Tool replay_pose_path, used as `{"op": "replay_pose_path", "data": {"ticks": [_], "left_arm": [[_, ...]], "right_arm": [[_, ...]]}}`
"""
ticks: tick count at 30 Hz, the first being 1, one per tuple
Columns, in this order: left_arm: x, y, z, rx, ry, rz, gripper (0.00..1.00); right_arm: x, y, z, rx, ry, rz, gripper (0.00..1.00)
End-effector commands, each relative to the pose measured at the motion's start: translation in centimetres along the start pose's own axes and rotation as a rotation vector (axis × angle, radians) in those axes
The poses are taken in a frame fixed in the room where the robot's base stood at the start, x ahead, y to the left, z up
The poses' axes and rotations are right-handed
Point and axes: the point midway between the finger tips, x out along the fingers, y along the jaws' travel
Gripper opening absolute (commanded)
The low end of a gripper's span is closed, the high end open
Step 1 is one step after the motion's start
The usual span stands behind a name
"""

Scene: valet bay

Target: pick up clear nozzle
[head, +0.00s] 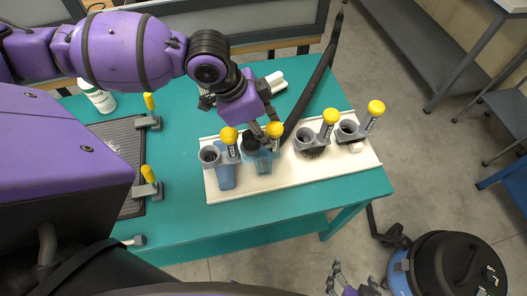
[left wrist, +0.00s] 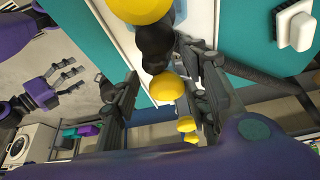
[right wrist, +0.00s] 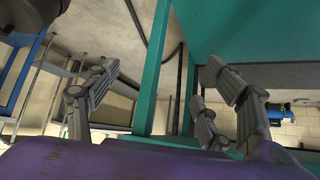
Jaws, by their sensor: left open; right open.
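A white rack (head: 290,185) on the teal table holds several attachments in grey holders with yellow knobs. The see-through nozzle (head: 264,164), with a black neck (head: 250,144), stands second from the left, beside a blue nozzle (head: 226,177). My left gripper (head: 264,131) is open just behind and above the black neck. In the left wrist view the black neck (left wrist: 155,45) lies between or just beyond the open fingers; contact cannot be told. My right gripper (head: 352,286) is open and empty, low beyond the table's front edge; its fingers are spread in the right wrist view (right wrist: 150,95).
A dark hose (head: 315,85) runs behind the rack. A white bottle (head: 98,96) and dark mat (head: 122,150) are at left. A blue-and-black vacuum (head: 455,268) stands on the floor at right.

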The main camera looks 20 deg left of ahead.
Motion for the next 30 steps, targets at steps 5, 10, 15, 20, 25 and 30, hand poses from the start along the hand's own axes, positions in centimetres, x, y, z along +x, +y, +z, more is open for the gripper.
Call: {"op": "replay_pose_path", "data": {"ticks": [5, 10, 15, 20, 25, 30], "left_arm": [[1.3, 0.0, -0.1, 0.000, 0.001, 0.000, 0.42], [3.5, 0.1, -0.1, 0.001, 0.001, 0.001, 0.42], [5.8, 0.1, -0.1, 0.001, 0.002, -0.001, 0.42], [6.3, 0.0, 0.0, 0.002, 0.001, -0.002, 0.42], [6.2, 0.0, 0.0, 0.002, 0.001, -0.003, 0.38], [6.2, 0.0, 0.0, 0.002, 0.001, -0.002, 0.15]], "right_arm": [[-0.1, 0.4, -0.1, -0.011, 0.003, 0.002, 0.74], [0.1, 0.3, -1.2, -0.014, 0.021, 0.000, 0.74], [0.4, 0.2, -1.6, -0.012, 0.027, -0.002, 0.74], [0.4, 0.0, -1.6, -0.007, 0.028, -0.003, 0.74], [0.3, -0.1, -1.5, -0.003, 0.026, -0.003, 0.74], [0.1, -0.1, -1.0, 0.001, 0.017, -0.001, 0.74]]}}
